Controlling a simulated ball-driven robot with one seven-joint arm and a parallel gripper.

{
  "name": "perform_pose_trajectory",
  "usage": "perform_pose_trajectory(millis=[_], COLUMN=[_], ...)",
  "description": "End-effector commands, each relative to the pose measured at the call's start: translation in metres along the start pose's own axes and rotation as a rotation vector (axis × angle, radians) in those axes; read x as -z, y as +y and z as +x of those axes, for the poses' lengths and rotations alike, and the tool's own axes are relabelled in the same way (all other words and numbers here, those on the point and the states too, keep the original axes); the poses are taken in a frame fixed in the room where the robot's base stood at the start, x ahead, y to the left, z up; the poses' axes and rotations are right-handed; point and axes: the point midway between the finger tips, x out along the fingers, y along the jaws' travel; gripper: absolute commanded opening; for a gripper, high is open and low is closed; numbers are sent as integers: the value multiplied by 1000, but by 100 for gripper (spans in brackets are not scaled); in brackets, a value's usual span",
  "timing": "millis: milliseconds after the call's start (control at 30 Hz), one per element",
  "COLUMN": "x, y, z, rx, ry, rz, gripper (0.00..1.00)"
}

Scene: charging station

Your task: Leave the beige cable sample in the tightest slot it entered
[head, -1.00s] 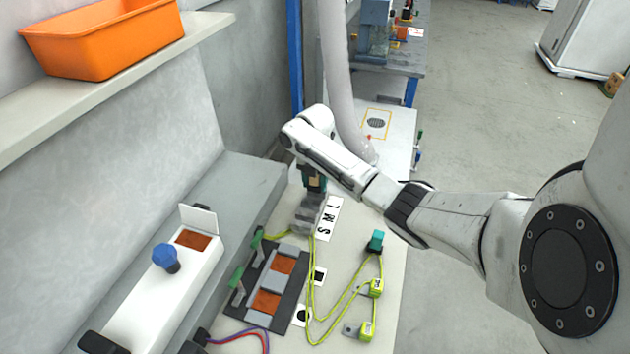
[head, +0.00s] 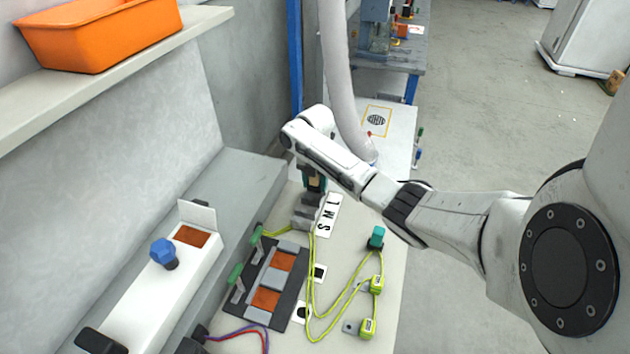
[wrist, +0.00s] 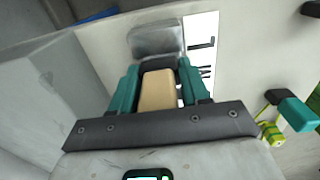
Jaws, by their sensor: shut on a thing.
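The beige cable sample (wrist: 158,92) shows in the wrist view between the teal fingers of my gripper (wrist: 158,85), which is shut on it. In the head view my gripper (head: 314,184) points down over a row of grey slot blocks (head: 303,212), beside a white card with the letters L, M and S (head: 327,218). One grey block (wrist: 156,40) lies just beyond the sample's tip in the wrist view.
A dark board with orange-brown panels (head: 272,284) lies nearer on the bench. Yellow-green cables with connectors (head: 376,285) and a teal-topped piece (head: 376,237) lie to its right. A white box with a blue knob (head: 164,253) stands left. An orange bin (head: 98,38) sits on the shelf.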

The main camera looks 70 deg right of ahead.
Motion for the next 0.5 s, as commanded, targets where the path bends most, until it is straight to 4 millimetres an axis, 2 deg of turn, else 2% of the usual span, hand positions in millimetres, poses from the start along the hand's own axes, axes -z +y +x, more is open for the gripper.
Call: perform_pose_trajectory(millis=[400, 433, 500], x=[0, 0, 0], y=[0, 0, 0], z=[10, 9, 9], rx=[0, 0, 0], ry=[0, 0, 0], rz=[0, 0, 0], gripper=[0, 48, 55])
